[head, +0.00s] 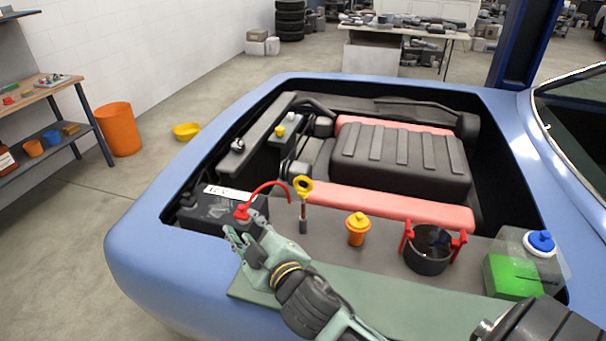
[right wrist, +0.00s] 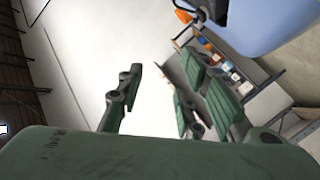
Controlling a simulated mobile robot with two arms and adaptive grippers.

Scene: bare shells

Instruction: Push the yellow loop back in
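The yellow loop (head: 303,186) is the handle of a dipstick in the engine bay of the blue car. It stands upright above a dark grey tube (head: 303,226), with a length of thin rod showing between loop and tube. My right gripper (head: 246,236) is left of and nearer than the dipstick, in front of the battery, apart from the loop. In the right wrist view its green fingers (right wrist: 165,100) are spread with nothing between them. My left gripper is in neither view.
A battery (head: 203,212) with a red clamp and red cable (head: 268,187) lies beside the gripper, the cable arching towards the loop. An orange cap (head: 357,228), a dark pot with red handles (head: 428,250) and a blue-capped reservoir (head: 541,242) stand to the right.

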